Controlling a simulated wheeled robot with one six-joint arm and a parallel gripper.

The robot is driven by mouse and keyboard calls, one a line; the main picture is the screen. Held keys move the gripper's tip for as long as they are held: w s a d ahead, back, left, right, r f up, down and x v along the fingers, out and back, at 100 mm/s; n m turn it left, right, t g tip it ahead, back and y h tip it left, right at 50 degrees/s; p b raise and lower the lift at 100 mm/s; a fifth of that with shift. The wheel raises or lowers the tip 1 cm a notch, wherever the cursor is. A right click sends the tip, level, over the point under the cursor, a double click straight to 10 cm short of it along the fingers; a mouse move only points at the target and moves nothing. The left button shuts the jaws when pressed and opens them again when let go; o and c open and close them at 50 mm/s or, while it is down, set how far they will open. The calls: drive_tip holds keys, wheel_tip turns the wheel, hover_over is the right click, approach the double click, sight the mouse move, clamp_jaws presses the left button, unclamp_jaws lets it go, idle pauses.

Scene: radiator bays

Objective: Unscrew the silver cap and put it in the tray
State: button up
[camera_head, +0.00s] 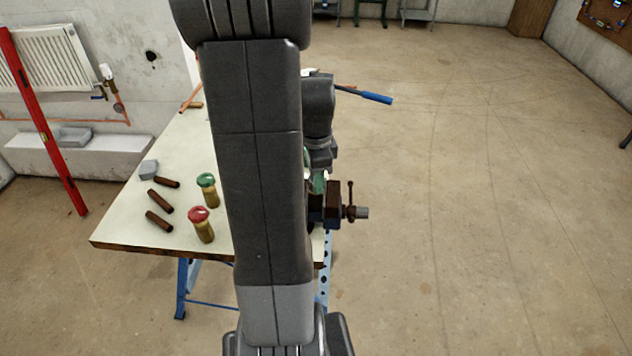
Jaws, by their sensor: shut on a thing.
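My gripper (322,160) points down just above the vise (333,203) at the right side of the workbench. My own arm link hides most of it and its fingertips. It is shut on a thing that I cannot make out. Small green and pale parts show just under it, at the vise. I cannot make out the silver cap. A shallow grey container (71,137), which may be the tray, sits on the white ledge under the radiator at the left.
On the workbench (130,222) stand a red-topped brass fitting (201,226) and a green-topped one (207,190). Several brown cylinders (159,221) and a grey block (149,169) lie nearby. A blue-handled tool (374,97) juts past the right edge. A red level (42,125) leans at left. The right floor is clear.

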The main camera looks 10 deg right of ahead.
drive_tip(key=n, duration=0.7)
drive_tip(key=shift+n, duration=0.3)
drive_tip(key=n, duration=1.3)
drive_tip(key=shift+n, duration=0.4)
drive_tip(key=n, duration=0.7)
drive_tip(key=shift+n, duration=0.3)
